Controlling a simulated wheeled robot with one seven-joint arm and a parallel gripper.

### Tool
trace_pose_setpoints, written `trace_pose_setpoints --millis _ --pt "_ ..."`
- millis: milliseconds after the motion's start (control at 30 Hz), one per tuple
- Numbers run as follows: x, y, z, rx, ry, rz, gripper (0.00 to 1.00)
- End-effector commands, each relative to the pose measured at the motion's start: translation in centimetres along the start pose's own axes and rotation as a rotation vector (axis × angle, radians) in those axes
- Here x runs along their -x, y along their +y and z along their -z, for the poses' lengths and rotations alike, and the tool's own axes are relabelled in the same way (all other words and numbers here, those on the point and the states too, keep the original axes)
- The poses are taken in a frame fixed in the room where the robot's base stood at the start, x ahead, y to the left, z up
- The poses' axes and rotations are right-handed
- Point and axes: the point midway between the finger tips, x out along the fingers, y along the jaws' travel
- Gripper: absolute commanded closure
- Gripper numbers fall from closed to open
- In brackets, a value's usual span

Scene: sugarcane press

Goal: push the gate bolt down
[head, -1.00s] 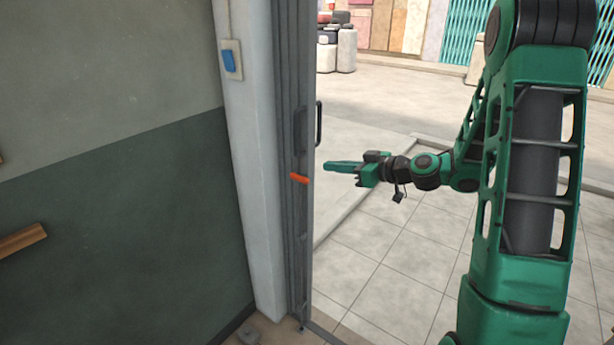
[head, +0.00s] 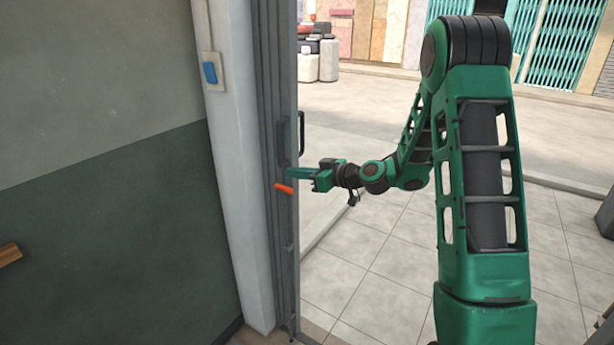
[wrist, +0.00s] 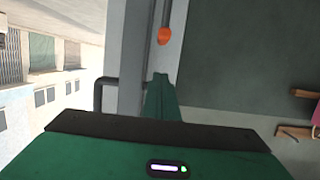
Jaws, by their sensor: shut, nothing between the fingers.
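The gate bolt shows as an orange handle (head: 284,188) on the edge of the grey folded gate (head: 276,110). The orange end also shows in the wrist view (wrist: 164,35), past my fingertips. My gripper (head: 290,173) is shut and empty. In the head view its tip is just above the orange handle and overlaps the gate's edge. I cannot tell whether the tip touches the handle or the gate. In the wrist view my closed fingers (wrist: 161,80) point toward the handle, with a gap showing between them in the picture.
A black pull handle (head: 301,132) stands out from the gate above my gripper. A white post (head: 230,150) with a blue switch (head: 210,72) is left of the gate. The tiled floor (head: 390,260) to the right is open. Pale containers (head: 320,62) stand far back.

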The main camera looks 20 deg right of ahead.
Motion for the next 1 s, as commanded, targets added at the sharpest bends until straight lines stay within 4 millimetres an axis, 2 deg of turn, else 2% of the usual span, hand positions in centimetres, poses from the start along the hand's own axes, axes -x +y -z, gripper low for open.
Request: trace_pose_setpoints --millis 100,200,400,867,1000 --pt "-2.2 -0.1 -0.1 0.0 0.0 0.003 1.0" --pt "-2.2 0.0 -1.9 -0.005 -0.003 0.001 1.0" --pt "-2.6 0.0 -3.5 -0.001 0.0 0.0 1.0" --pt "-2.7 0.0 -3.9 0.0 0.0 0.0 1.0" --pt "-3.6 -1.0 -4.5 0.002 -0.001 0.014 1.0"
